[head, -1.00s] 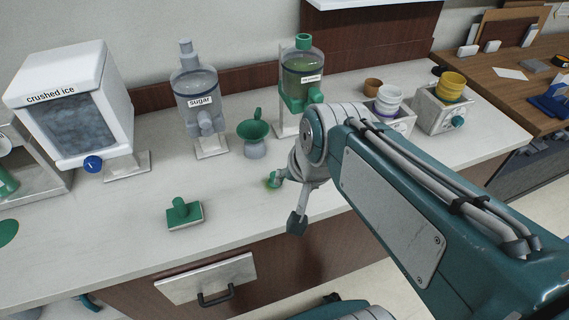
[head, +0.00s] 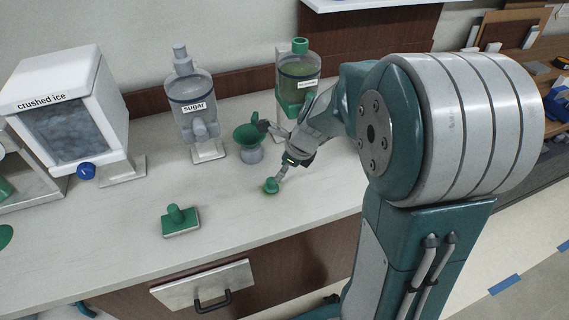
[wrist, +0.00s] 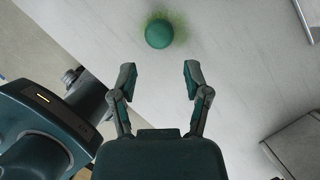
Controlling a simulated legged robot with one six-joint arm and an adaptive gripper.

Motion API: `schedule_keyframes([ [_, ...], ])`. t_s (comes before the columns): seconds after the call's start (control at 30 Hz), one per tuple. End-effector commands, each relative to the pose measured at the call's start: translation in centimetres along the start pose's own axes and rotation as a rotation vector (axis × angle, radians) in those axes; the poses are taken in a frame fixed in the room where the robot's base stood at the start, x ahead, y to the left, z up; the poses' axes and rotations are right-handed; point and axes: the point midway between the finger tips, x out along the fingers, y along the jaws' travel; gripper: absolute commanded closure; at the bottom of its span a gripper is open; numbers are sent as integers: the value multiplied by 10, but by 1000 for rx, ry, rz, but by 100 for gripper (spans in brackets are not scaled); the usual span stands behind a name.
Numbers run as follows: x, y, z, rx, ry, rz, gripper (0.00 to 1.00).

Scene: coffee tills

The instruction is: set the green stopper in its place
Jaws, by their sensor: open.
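A small round green piece that looks like the stopper (head: 271,186) rests on the counter in front of the green funnel. In the wrist view the stopper (wrist: 159,33) lies beyond my fingertips, roughly centred between them, with a fuzzy green patch around it. My gripper (head: 274,150) is open and empty; its fingers (wrist: 161,72) are spread in the wrist view. In the head view one finger is close to the stopper and the other overlaps the funnel's edge. A green-filled dispenser (head: 299,70) with a green cap stands behind, its lower part partly hidden by my arm.
The green funnel (head: 247,137) sits on a grey base. A sugar dispenser (head: 190,94) and a crushed ice bin (head: 62,115) stand left along the wall. A green-handled block (head: 181,222) lies at front left. The counter between is clear.

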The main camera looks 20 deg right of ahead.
Motion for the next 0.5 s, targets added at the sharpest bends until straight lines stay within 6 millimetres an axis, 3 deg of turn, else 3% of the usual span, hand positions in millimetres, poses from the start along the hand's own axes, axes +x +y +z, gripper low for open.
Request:
schedule_keyframes([
  [0.5,61,1,0,-4,2,2,39],
])
